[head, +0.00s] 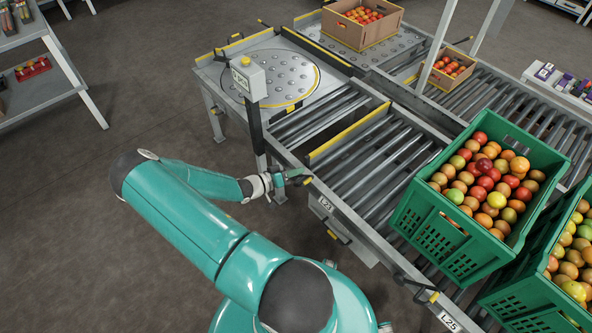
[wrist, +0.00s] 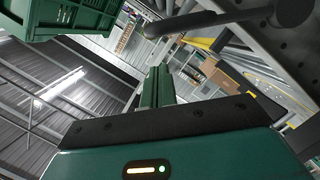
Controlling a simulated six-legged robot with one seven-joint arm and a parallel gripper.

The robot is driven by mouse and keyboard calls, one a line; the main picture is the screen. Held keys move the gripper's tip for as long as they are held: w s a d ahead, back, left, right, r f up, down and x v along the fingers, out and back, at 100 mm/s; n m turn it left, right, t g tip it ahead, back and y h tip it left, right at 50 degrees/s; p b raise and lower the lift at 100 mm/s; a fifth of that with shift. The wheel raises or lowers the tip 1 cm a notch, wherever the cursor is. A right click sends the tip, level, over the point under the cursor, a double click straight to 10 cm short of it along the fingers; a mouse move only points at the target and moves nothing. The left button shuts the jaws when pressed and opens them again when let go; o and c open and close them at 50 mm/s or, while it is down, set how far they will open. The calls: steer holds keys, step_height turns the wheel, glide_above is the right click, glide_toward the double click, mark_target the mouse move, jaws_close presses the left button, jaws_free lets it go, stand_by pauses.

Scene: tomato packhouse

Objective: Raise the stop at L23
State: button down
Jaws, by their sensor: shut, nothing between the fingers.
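The L23 label (head: 326,204) is on the near side rail of the roller conveyor. Below it a dark lever with a yellow tip (head: 332,235) hangs off the rail. A yellow-topped stop plate (head: 348,133) stands up across the rollers above and behind the label; I cannot tell which lever belongs to it. My gripper (head: 302,177) is beside the rail, left of and above the label, close to a small yellow end piece. In the wrist view my fingers (wrist: 162,84) are together and empty, with a dark round-ended bar (wrist: 205,22) beyond them. Contact cannot be told.
A green crate of tomatoes (head: 413,226) stands on the rollers to the right, with another beside it near label L25 (head: 449,321). A grey control box (head: 247,80) on a post rises behind my gripper. A ball-top turntable (head: 270,78) lies beyond.

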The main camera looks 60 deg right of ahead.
steer(key=shift+a+f, duration=0.15)
steer(key=shift+f, duration=0.1)
steer(key=shift+s+a+f, duration=0.25)
steer(key=shift+s+f, duration=0.15)
steer(key=shift+s, duration=0.2)
steer(key=shift+s+a+f, duration=0.2)
steer(key=shift+s+f, duration=0.2)
steer(key=shift+s, duration=0.2)
